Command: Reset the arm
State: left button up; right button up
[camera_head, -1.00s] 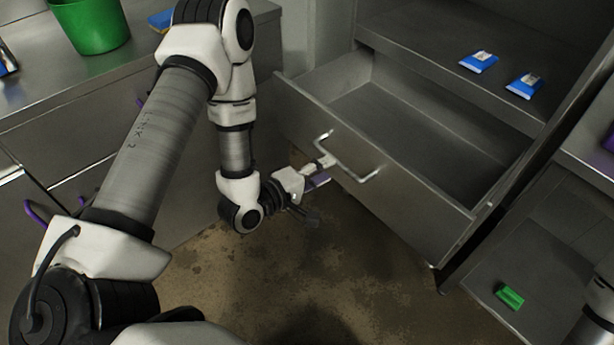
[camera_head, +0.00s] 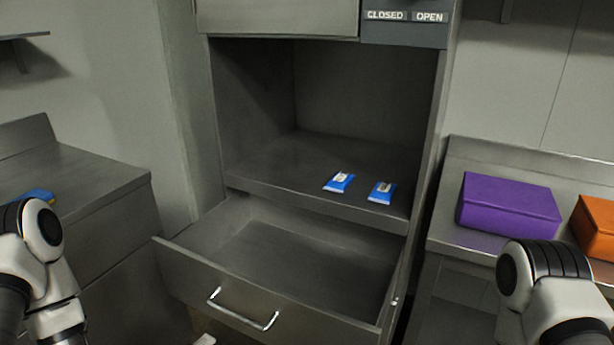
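My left arm (camera_head: 40,270) stands at the lower left edge. A small pale piece of what looks like my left gripper (camera_head: 204,340) shows at the bottom edge, just below and left of the drawer handle (camera_head: 242,310). It is too cut off to tell if it is open or shut. My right arm (camera_head: 545,290) is at the lower right; its gripper is out of view below. The drawer (camera_head: 270,290) is pulled out and looks empty inside.
Two blue packets (camera_head: 339,182) (camera_head: 382,192) lie on the shelf of the open chamber (camera_head: 260,170) above the drawer. A purple box (camera_head: 508,207) and an orange box (camera_head: 594,226) stand on the right counter. A left counter (camera_head: 95,180) holds a blue item (camera_head: 38,196).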

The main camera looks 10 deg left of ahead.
pick_arm(q)
jog(key=s+d+f+m+g+y+p, duration=0.2)
jog(key=s+d+f+m+g+p, duration=0.25)
jog(key=s+m+g+p, duration=0.3)
jog(key=s+a+f+m+g+y, duration=0.3)
jog(key=s+a+f+m+g, duration=0.2)
jog(key=s, duration=0.6)
jog(key=shift+a+f+m+g+y, duration=0.2)
jog(key=shift+f+m+g+y, duration=0.2)
jog(key=shift+f+g, duration=0.4)
pick_arm(e)
notch_tip(320, 180, up, 9)
jog(key=shift+f, duration=0.15)
pick_arm(q)
jog(key=shift+d+r, duration=0.1)
jog(key=shift+r, duration=0.05)
